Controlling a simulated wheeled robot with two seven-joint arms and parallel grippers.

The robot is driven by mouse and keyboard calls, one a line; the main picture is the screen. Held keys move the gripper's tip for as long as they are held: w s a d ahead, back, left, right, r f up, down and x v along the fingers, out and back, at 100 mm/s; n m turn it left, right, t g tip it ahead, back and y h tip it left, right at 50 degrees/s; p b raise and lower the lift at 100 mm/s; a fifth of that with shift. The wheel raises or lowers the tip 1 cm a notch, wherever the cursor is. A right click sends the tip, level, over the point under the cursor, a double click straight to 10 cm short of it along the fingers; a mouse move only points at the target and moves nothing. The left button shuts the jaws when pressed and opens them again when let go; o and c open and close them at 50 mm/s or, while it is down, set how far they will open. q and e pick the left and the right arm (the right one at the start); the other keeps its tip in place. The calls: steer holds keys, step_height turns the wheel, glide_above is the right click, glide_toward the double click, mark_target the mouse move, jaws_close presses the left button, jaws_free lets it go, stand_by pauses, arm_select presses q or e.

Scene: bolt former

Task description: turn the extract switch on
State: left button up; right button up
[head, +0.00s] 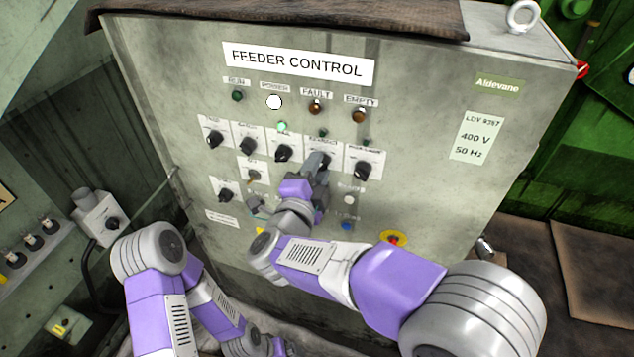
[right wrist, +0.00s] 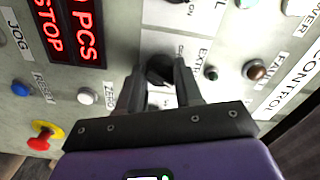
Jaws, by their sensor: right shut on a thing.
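The extract switch is a black rotary knob (head: 324,160) on a white plate, in the upper knob row of the grey feeder control panel (head: 420,130). In the right wrist view the same knob (right wrist: 160,70) sits between my fingers, beside a label (right wrist: 203,58) starting "EXTR". My right gripper (head: 318,163) is shut on this knob, with one finger on each side. The fingers partly hide it, so its pointer direction cannot be told. The small green lamp (right wrist: 211,73) by the switch looks dark. My left arm is low at the left; its fingers are not seen.
Similar knobs (head: 283,152) stand close on both sides. A red stop button (head: 393,239) is low on the panel, with blue (head: 346,226) and white (head: 348,200) buttons nearby. A red display (right wrist: 70,28) shows in the right wrist view. A grey box (head: 100,217) stands left.

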steer(key=shift+m+b, duration=2)
steer(key=shift+b, duration=0.1)
steer(key=o, duration=1)
steer(key=shift+o, duration=0.2)
steer(key=p+v, duration=0.1)
steer(key=v, duration=0.6)
steer(key=shift+s, duration=0.25)
steer(key=shift+a, duration=0.1)
